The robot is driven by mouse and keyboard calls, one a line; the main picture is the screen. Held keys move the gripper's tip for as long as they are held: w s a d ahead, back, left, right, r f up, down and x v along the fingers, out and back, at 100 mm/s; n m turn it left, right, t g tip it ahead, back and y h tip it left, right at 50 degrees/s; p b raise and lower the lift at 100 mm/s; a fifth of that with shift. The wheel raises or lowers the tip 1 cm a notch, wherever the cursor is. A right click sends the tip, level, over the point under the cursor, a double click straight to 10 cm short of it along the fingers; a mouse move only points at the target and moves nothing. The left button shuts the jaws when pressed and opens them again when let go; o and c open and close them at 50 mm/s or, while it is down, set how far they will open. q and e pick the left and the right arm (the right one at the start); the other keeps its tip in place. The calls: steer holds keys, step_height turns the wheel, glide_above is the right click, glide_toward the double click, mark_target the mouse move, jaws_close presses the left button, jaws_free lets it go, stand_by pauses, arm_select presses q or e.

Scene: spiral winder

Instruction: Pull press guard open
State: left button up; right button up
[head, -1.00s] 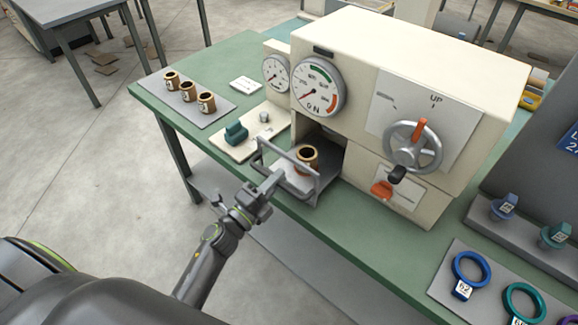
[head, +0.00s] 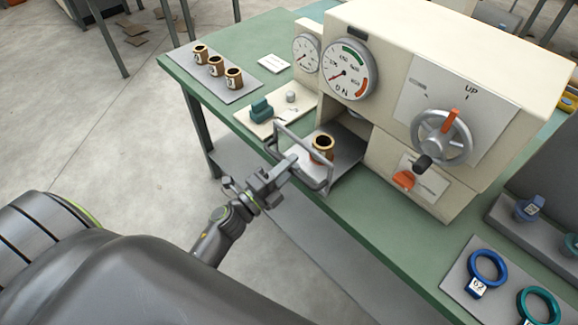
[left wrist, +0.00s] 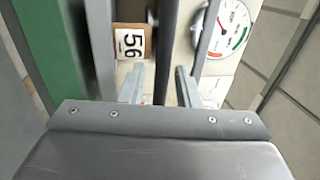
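The press guard (head: 303,160) is a grey bar frame standing at the front of the press (head: 440,60) opening. A brass-coloured bushing (head: 323,147) stands upright behind it on the press bed. My left gripper (head: 290,165) is at the guard's front side, reaching it from the lower left. In the left wrist view a grey guard bar (left wrist: 167,50) runs between the two fingertips of the left gripper (left wrist: 160,85). A gap shows between the left finger and the bar. A "56" label (left wrist: 131,41) shows behind them. My right gripper is out of view.
Several bushings stand on a grey mat (head: 222,87) at the table's far left. Blue and teal rings lie on a plate (head: 455,280) at the right.

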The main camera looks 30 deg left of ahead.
arm_select(q)
steer(key=shift+s, duration=0.1)
steer(key=shift+s+a+f, duration=0.15)
steer(key=shift+s, duration=0.05)
steer(key=b+v, duration=0.7)
steer(key=v, duration=0.9)
steer(key=shift+s, duration=0.4)
steer(key=shift+a, duration=0.1)
steer(key=s+a+f+n+g+y, duration=0.1)
steer(key=a+f+n+g+y, duration=0.2)
steer(key=f, duration=0.7)
steer(key=s+a+f+n+g+y, duration=0.1)
steer(key=a+f+n+g+y, duration=0.15)
steer(key=f+n, duration=0.55)
steer(key=s+a+f+n+g+y, duration=0.1)
steer(key=a+f+n+g+y, duration=0.15)
steer(key=f, duration=1.05)
steer(key=s+d+f+n+g, duration=0.2)
steer(key=s+f+n+g, duration=0.2)
steer(key=s+f, duration=0.6)
steer(key=s+d+f+n+g, duration=0.3)
steer(key=s+f+n+g, duration=0.2)
steer(key=s+f, duration=0.5)
steer(key=shift+s+g, duration=0.25)
steer(key=shift+g, duration=0.15)
